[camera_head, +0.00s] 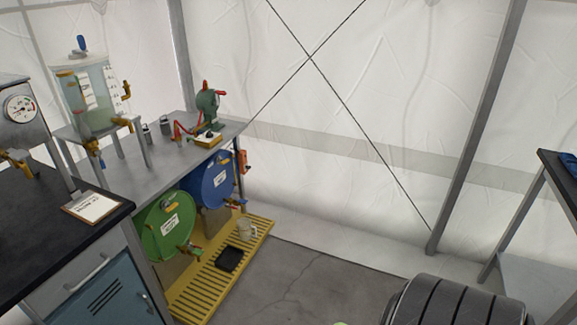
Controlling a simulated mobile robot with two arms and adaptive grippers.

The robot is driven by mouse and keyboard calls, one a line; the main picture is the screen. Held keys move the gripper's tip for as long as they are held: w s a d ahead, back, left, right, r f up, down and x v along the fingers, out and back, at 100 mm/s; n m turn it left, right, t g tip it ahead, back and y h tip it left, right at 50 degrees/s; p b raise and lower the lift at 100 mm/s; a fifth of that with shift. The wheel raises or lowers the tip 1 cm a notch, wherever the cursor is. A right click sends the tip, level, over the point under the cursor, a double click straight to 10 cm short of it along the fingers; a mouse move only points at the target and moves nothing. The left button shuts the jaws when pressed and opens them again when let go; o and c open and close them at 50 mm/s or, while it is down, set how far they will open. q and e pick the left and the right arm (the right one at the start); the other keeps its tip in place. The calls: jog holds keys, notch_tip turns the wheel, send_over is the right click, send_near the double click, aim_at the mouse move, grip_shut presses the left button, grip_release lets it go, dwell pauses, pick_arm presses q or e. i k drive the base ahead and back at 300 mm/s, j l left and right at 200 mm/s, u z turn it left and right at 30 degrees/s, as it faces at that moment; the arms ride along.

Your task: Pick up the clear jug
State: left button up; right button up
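A small clear jug (245,229) with a handle appears to stand upright on the yellow slatted grate (190,299) at floor level. It is in front of the blue drum (219,178), near the grate's far right end. A small black tray (229,259) lies on the grate just nearer than the jug. Neither of my grippers is in view.
A green drum (168,226) with a tap lies left of the blue one, under the grey bench (170,165). A dark-topped cabinet (30,262) stands at the left. A dark banded rounded object (455,303) is lower right. Concrete floor (310,285) right of the grate is clear.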

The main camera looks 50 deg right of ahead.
aim_at(244, 225)
jog(key=z, duration=1.25)
jog(key=i+l, duration=0.2)
jog(key=i+u, duration=0.05)
